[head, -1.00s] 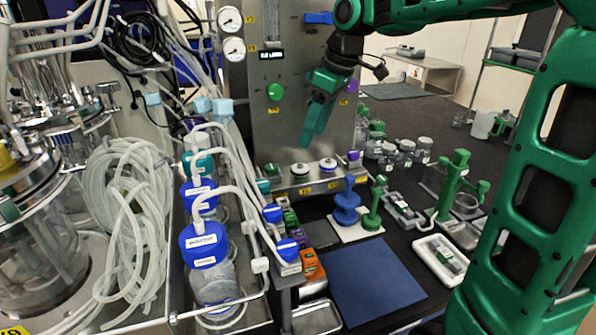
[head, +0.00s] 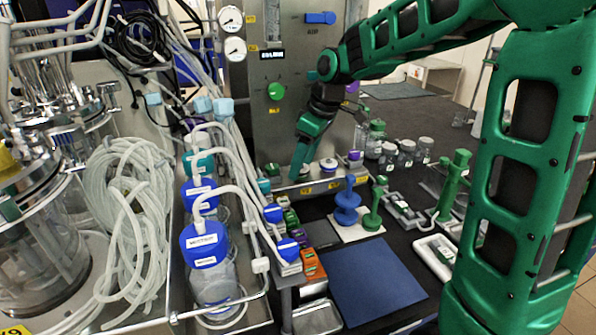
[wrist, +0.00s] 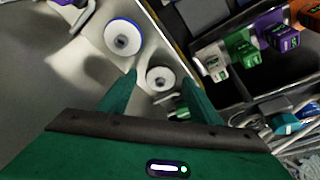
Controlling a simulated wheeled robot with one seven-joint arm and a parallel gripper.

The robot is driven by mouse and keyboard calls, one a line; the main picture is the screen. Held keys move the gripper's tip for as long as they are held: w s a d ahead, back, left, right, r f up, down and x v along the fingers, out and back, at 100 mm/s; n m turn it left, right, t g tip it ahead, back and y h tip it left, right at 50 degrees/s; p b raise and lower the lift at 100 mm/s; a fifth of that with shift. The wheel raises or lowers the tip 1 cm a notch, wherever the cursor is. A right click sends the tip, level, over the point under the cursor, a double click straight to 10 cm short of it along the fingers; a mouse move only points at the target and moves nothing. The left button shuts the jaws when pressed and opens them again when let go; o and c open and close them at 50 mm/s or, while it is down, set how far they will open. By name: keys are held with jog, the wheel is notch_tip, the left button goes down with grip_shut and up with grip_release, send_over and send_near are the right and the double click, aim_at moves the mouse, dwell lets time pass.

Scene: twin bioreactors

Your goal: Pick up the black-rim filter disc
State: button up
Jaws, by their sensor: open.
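The black-rim filter disc (wrist: 160,78) is a small white disc with a dark edge and a central hole, seated on the steel ledge (head: 318,187). In the wrist view it lies between my gripper's two fingertips (wrist: 160,84), one on each side, with nothing shown gripped. In the head view my gripper (head: 297,174) points down at the ledge and mostly covers the disc. A larger-looking blue-rim disc (wrist: 123,37) sits beside it; it also shows in the head view (head: 328,165). The exact height of the fingertips over the ledge is hard to tell.
The metal panel with a green knob (head: 276,91) rises behind the ledge. A purple piece (head: 354,156) stands at the ledge's right end. Tubing and blue-capped bottles (head: 204,244) crowd the left. A blue spool (head: 347,203) stands in front; the blue mat (head: 373,280) is clear.

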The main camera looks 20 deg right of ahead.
jog(key=shift+c, duration=0.2)
jog(key=c, duration=1)
jog(key=shift+c, duration=0.2)
jog(key=shift+r, duration=0.1)
